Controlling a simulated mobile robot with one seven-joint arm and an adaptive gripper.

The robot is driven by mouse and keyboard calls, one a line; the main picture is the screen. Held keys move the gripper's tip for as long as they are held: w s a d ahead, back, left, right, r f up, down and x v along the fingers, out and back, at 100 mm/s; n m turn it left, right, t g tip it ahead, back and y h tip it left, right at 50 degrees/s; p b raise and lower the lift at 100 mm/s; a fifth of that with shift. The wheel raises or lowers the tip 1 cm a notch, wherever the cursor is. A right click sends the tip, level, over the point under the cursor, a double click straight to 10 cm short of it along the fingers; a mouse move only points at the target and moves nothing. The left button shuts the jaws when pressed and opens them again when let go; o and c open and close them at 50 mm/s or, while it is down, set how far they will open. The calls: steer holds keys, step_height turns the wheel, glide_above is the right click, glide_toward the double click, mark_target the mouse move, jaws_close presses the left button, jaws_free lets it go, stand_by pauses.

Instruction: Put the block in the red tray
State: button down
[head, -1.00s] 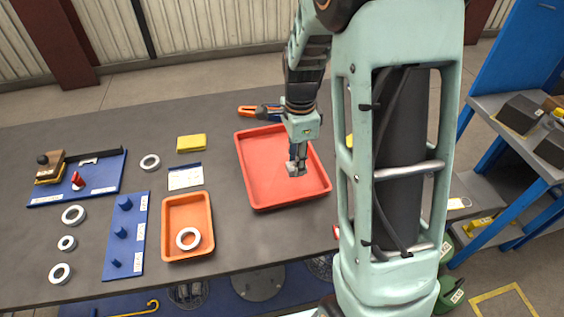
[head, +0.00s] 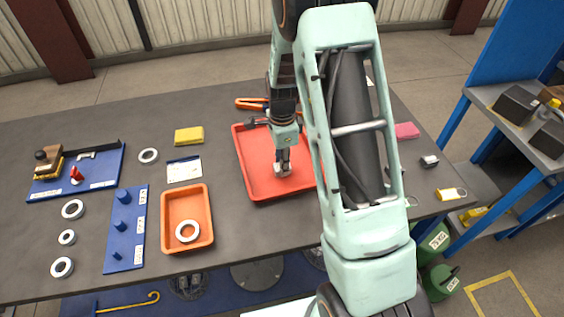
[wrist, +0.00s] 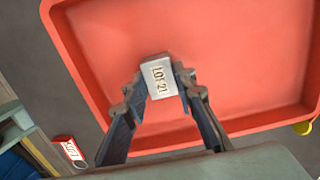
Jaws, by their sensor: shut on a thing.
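The block (wrist: 159,77) is a small grey metal piece marked "LOT 21" in the wrist view. My gripper (wrist: 160,84) is shut on it, with one finger on each side. The red tray (wrist: 245,60) lies beneath the block and fills most of the wrist view. In the head view my gripper (head: 283,168) points down inside the outline of the red tray (head: 262,188), and the block shows small and pale at the fingertips. I cannot tell whether the block touches the tray floor. My arm hides the tray's right part in the head view.
An orange tray (head: 172,240) with a white ring stands left of the red tray. A pink block (head: 407,131) and a yellow tag (head: 451,194) lie on the right.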

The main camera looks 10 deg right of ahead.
steer(key=c, duration=1.6)
jaws_free()
steer(key=shift+f, duration=0.1)
step_height(320, 180, up, 12)
steer(key=shift+r, duration=0.2)
